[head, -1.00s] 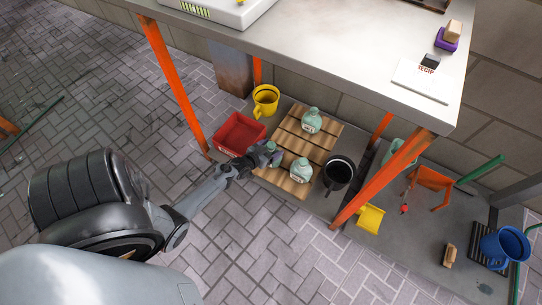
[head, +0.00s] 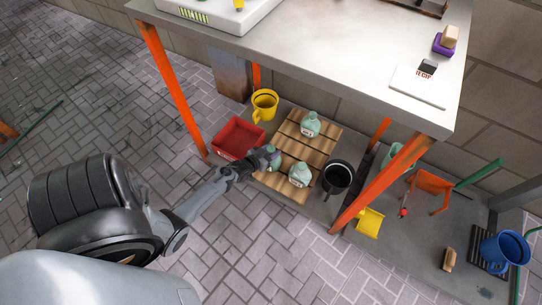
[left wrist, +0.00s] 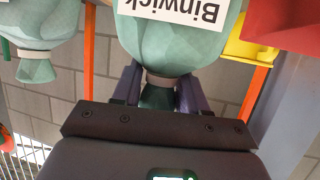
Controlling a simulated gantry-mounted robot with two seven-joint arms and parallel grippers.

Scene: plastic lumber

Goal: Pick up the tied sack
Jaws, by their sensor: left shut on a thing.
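Three pale green tied sacks show in the head view. One sack (head: 275,160) is at the left edge of the slatted wooden pallet (head: 283,188), partly hidden by my left gripper (head: 266,155). In the left wrist view this sack (left wrist: 170,45) fills the top middle, with a white "Binwick" label. The purple fingers of my left gripper (left wrist: 160,92) are shut on its tied neck. A second sack (head: 300,175) stands on the pallet just to the right, and a third (head: 311,125) stands farther back. Another sack (left wrist: 38,50) shows at the left wrist view's left. My right gripper is out of view.
A red tray (head: 238,139) and a yellow mug (head: 265,104) stand left of the pallet. A black bucket (head: 338,176) stands to its right. The tabletop (head: 330,60) overhangs the back, with an orange leg (head: 168,80) at left. Paving in front is clear.

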